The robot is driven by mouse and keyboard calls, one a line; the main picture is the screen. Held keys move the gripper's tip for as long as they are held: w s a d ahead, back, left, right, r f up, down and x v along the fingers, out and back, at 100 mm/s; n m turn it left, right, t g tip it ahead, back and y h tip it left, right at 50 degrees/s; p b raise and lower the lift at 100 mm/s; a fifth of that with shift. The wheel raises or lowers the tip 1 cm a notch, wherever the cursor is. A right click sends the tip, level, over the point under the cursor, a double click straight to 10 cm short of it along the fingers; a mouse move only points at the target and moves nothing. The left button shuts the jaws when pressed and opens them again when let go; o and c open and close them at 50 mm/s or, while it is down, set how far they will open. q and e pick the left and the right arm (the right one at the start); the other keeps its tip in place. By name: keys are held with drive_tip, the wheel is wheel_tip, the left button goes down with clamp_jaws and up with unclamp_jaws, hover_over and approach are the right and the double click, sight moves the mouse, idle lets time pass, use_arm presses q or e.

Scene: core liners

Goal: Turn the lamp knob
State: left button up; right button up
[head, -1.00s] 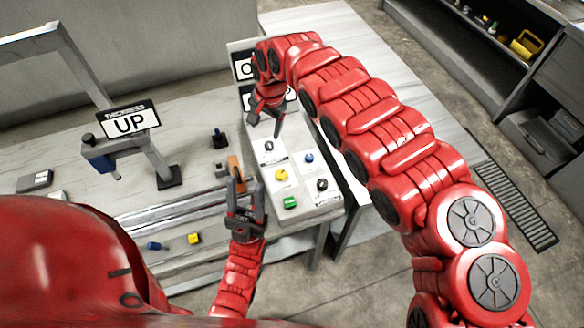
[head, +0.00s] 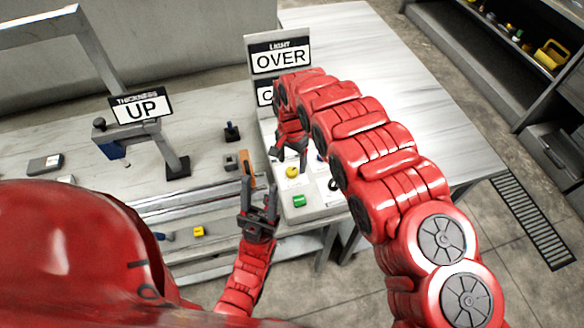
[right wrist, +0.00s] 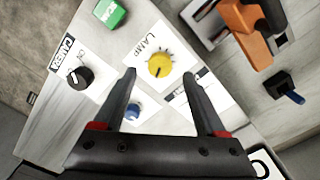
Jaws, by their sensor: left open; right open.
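The yellow lamp knob (right wrist: 159,65) sits on a white panel plate marked LAMP in the right wrist view, with a dark pointer line on its face. In the head view the knob (head: 292,172) is just in front of my right gripper (head: 290,160). My right gripper (right wrist: 163,85) is open and empty, its two fingers on either side of the line toward the knob. I cannot tell whether they touch it. My left gripper (head: 257,190) is open and empty, left of the control panel (head: 318,206).
On the panel are a green button (right wrist: 111,13), a black knob (right wrist: 79,77) and a blue knob (right wrist: 133,111). A sign reading OVER (head: 281,57) stands behind the panel. A sign reading UP (head: 141,107) stands on the bench left. An orange-handled part (right wrist: 247,28) lies beside the panel.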

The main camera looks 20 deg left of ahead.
sight(292, 170)
drive_tip(key=shift+f+p, duration=0.4)
drive_tip(key=shift+f, duration=1.5)
clamp_jaws()
